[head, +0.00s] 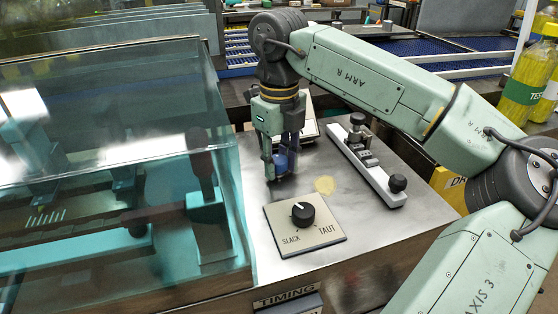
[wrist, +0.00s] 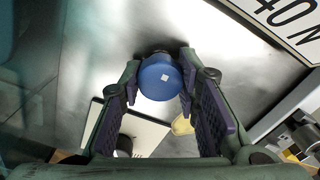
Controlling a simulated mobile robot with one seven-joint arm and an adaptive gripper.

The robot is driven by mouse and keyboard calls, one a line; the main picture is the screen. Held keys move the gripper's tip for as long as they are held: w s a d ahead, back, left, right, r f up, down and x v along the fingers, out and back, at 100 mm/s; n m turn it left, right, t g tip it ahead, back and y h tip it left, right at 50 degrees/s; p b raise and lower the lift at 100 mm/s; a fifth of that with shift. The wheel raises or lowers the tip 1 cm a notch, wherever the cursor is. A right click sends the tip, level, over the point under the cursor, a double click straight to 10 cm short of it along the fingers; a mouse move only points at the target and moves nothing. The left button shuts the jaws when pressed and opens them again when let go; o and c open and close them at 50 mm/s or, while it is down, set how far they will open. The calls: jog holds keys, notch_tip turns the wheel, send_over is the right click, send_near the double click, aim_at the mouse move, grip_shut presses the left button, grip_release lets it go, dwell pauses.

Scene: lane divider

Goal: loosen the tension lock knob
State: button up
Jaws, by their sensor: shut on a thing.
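A blue round knob (head: 280,162) stands on the metal top, between the fingers of my gripper (head: 280,172). No label on the blue knob is readable. Nearer the front lies a beige plate (head: 325,236) marked SLACK and TAUT. Its black dial (head: 304,216) has a white pointer aimed up and slightly left, between the two words.
A clear teal cover (head: 110,150) stands close at the left. To the right is a pale rail (head: 362,168) with black knobs. A plate marked 40N (wrist: 292,25) lies behind my gripper.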

aim_at(279, 159)
jog(key=shift+f+n, duration=0.15)
jog(key=shift+n, duration=0.25)
jog(key=shift+s, duration=0.1)
jog(key=o, duration=1.2)
jog(key=shift+r, duration=0.2)
notch_tip(279, 159, up, 12)
jog(key=shift+f, duration=0.1)
